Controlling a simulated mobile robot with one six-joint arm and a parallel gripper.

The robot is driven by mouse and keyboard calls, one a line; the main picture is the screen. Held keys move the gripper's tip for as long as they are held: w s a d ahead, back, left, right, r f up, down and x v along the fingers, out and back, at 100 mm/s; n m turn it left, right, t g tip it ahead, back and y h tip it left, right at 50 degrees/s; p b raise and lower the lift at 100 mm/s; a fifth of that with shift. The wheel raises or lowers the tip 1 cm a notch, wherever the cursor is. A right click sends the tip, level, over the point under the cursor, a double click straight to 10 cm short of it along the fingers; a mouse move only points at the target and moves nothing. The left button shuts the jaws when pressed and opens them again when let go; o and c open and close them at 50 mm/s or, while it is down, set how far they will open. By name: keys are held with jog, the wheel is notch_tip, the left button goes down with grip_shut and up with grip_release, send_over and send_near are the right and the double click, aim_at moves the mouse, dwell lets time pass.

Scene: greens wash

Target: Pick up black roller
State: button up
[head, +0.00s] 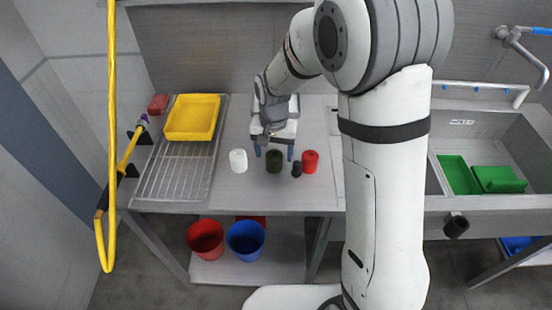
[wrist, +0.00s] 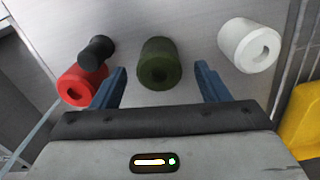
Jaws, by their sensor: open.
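The black roller (head: 296,170) is small and narrow-waisted. It stands on the steel counter between a dark green roller (head: 274,161) and a red roller (head: 310,161). In the wrist view the black roller (wrist: 96,53) is at the upper left, outside my left finger, partly in front of the red roller (wrist: 83,86). My gripper (head: 274,152) is open and empty, just behind the rollers.
A white roller (head: 238,161) stands left of the green one. A yellow tray (head: 217,123) lies on the rack at the left. A sink (head: 475,135) with green items is at the right. Red (head: 206,238) and blue (head: 246,240) buckets stand below. The counter's front is clear.

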notch_tip(320, 180, down, 2)
jog(key=shift+f, duration=0.1)
jog(key=c, duration=1.1)
